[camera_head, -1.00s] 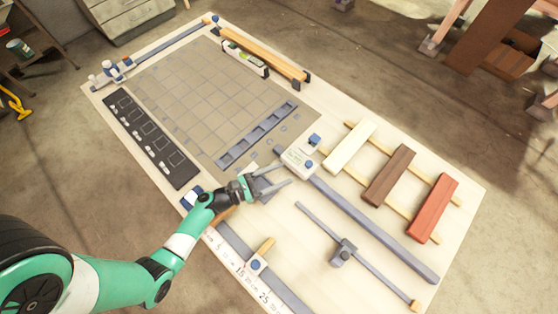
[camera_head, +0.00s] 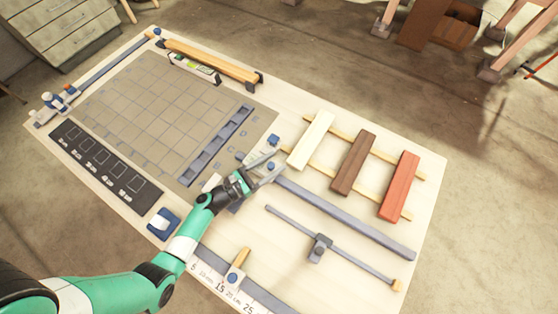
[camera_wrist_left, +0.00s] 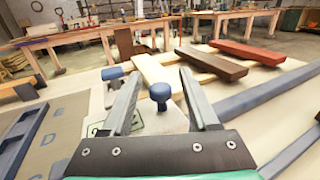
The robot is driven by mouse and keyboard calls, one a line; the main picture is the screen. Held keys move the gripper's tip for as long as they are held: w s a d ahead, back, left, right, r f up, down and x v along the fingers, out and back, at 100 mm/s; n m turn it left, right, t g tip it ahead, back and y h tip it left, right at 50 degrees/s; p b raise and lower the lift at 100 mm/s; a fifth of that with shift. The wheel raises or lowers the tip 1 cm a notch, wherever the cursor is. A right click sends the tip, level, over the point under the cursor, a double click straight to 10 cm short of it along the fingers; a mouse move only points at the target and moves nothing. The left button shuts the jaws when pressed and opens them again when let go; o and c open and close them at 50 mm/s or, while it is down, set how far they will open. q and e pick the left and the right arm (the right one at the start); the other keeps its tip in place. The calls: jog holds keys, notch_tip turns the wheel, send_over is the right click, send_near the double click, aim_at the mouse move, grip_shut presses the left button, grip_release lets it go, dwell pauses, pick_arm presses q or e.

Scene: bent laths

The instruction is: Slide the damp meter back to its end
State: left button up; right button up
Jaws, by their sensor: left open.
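The damp meter (camera_head: 254,160), a white box with a blue knob, sits at the upper-left end of a long grey rail (camera_head: 345,217). My left gripper (camera_head: 274,167) is at the meter and hides part of it in the head view. In the left wrist view the blue knob (camera_wrist_left: 160,93) stands upright between the two open fingers (camera_wrist_left: 160,95), apart from both. The meter's white body (camera_wrist_left: 165,121) and a bit of its greenish display show below the knob. My right gripper is out of view.
A cream lath (camera_head: 311,140), a brown lath (camera_head: 353,162) and a red lath (camera_head: 399,186) lie across two wooden strips right of the meter. A thinner rail with a grey slider (camera_head: 319,247) lies in front. A gridded mat (camera_head: 140,110) covers the left. The long rail looks clear.

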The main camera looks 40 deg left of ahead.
pick_arm(q)
jog(key=shift+s, duration=0.15)
grip_shut()
dwell(1.3)
